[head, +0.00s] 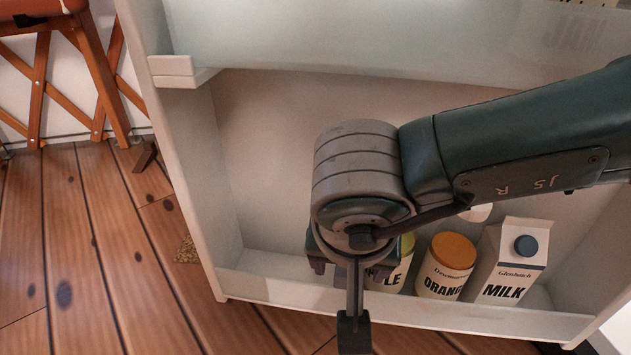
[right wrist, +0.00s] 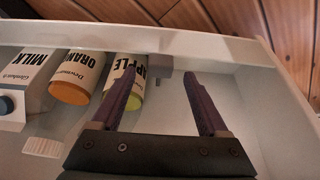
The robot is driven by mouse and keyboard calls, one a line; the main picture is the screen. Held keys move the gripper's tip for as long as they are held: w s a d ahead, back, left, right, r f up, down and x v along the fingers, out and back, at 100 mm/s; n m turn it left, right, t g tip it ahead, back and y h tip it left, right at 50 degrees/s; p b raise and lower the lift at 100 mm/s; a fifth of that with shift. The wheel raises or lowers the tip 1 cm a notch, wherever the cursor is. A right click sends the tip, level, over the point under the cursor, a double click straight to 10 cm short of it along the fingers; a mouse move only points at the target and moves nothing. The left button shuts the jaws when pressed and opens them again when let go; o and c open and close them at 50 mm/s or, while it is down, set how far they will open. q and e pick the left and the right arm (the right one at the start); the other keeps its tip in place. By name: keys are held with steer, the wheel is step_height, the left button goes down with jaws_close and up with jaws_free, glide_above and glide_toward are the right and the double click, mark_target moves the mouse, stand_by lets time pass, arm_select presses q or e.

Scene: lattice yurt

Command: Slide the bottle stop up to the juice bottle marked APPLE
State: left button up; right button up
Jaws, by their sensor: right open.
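The juice bottle marked APPLE (head: 397,272) stands in the door's bottom shelf, partly hidden behind my right arm. In the right wrist view the APPLE bottle (right wrist: 141,66) is partly covered by one finger. A small grey block, seemingly the bottle stop (right wrist: 163,78), sits at the shelf's front wall beside the APPLE bottle, with a small gap seeming to lie between them. My right gripper (right wrist: 160,73) is open, its purple fingers on either side of the stop's line. Contact with the stop cannot be told. My left gripper is not in view.
An ORANGE bottle (head: 446,267) and a MILK carton (head: 511,261) stand right of APPLE in the head view. The shelf front wall (head: 275,292) runs along them. The shelf left of my gripper is empty. A frosted upper bin (head: 390,35) is above.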

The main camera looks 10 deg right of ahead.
arm_select(q)
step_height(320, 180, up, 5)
steer(key=p, duration=0.3)
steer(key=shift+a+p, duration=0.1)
steer(key=shift+p, duration=0.3)
arm_select(e)
steer(key=d+v, duration=0.1)
steer(key=v, duration=0.5)
steer(key=shift+a+r, duration=0.4)
steer(key=shift+a, duration=0.1)
